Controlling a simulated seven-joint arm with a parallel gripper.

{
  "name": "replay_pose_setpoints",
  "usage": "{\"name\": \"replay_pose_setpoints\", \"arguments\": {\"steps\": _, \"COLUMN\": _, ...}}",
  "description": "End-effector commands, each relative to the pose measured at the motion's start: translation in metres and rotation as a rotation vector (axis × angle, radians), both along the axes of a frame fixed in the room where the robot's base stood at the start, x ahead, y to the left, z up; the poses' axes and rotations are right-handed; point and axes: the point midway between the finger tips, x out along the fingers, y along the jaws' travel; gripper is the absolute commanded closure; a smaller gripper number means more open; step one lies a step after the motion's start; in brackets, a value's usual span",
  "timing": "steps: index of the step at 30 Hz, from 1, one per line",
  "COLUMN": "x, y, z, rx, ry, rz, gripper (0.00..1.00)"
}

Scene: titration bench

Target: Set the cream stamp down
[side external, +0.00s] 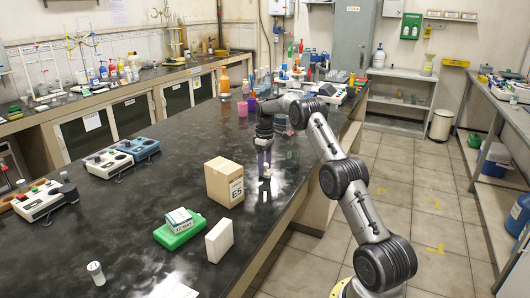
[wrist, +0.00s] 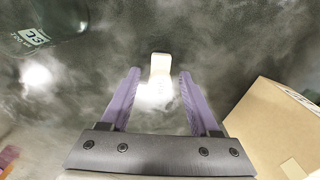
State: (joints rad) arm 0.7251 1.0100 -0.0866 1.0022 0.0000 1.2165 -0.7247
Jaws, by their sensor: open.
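The cream stamp (wrist: 160,66) is a small pale block on the dark benchtop, seen in the wrist view between and slightly beyond my purple fingertips. My gripper (wrist: 160,88) is open, with a visible gap between each finger and the stamp. In the side external view my gripper (side external: 265,172) points down close to the benchtop, just right of the cardboard box. A small pale spot shows at its fingertips there, too small to make out clearly.
The cardboard box (side external: 224,182) marked E5 stands close by and also shows in the wrist view (wrist: 270,125). A green box (side external: 179,233) with a small carton on it and a white block (side external: 219,240) stand nearer the camera. A dark glass vessel (wrist: 50,18) is at upper left.

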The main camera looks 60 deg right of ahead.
Motion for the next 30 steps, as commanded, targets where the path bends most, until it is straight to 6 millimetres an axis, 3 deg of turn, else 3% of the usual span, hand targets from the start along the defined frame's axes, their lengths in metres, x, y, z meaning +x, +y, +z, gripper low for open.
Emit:
{"name": "replay_pose_setpoints", "arguments": {"steps": 12, "x": 0.001, "y": 0.000, "z": 0.083, "rx": -0.003, "ry": -0.003, "rz": 0.000, "gripper": 0.38}}
{"name": "replay_pose_setpoints", "arguments": {"steps": 20, "x": 0.001, "y": 0.003, "z": 0.108, "rx": -0.002, "ry": -0.003, "rz": 0.001, "gripper": 0.38}}
{"name": "replay_pose_setpoints", "arguments": {"steps": 23, "x": 0.004, "y": 0.018, "z": 0.125, "rx": -0.012, "ry": -0.015, "rz": 0.005, "gripper": 0.38}}
{"name": "replay_pose_setpoints", "arguments": {"steps": 25, "x": 0.006, "y": 0.038, "z": 0.144, "rx": -0.025, "ry": -0.032, "rz": 0.006, "gripper": 0.38}}
{"name": "replay_pose_setpoints", "arguments": {"steps": 30, "x": 0.000, "y": 0.111, "z": 0.196, "rx": -0.057, "ry": -0.089, "rz": 0.008, "gripper": 0.38}}
